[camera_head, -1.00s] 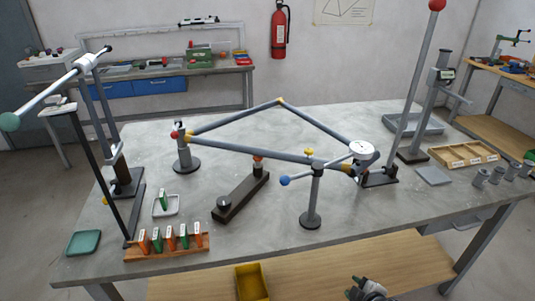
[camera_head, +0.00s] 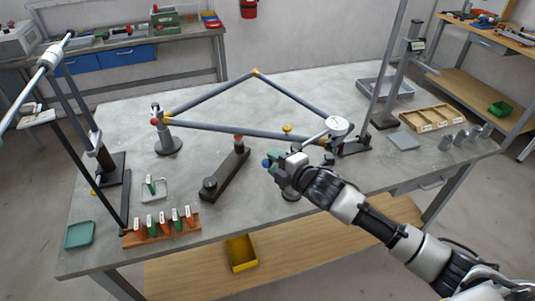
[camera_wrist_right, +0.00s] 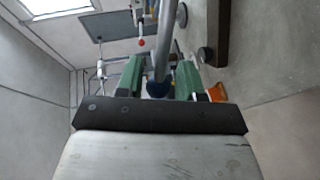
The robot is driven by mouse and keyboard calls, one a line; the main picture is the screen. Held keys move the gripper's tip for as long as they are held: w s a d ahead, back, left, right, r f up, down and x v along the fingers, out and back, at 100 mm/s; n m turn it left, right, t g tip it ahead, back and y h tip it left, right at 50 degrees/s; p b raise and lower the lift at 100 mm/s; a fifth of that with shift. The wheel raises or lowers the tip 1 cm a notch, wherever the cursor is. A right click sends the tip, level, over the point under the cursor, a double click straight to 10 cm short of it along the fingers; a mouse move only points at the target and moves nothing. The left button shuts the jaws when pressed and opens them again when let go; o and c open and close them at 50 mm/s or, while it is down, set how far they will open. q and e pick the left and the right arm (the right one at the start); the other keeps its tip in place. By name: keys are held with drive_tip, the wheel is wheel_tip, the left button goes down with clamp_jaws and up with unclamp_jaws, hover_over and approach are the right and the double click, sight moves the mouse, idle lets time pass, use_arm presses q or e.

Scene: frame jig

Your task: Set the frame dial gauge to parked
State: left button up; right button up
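The dial gauge (camera_head: 338,126) is a white round face at the right end of a light swing arm (camera_head: 313,139) on the bench jig. The arm's other end carries a blue ball (camera_head: 266,163). My right gripper (camera_head: 276,164) is at that ball, hiding most of the post below it. In the right wrist view its green fingers (camera_wrist_right: 160,80) stand on either side of the blue ball (camera_wrist_right: 158,89), with a grey rod running away from it. The fingers look open, with only narrow gaps beside the ball. My left gripper is out of view.
A triangular frame of grey bars (camera_head: 215,127) stands behind the ball. A dark block (camera_head: 225,172) lies left of my gripper. A tagged rack (camera_head: 160,228) is at front left, a wooden tray (camera_head: 430,118) at right. A tall post (camera_head: 387,60) rises near the gauge.

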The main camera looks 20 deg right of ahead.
drive_tip(key=x, duration=0.3)
clamp_jaws()
idle(0.3)
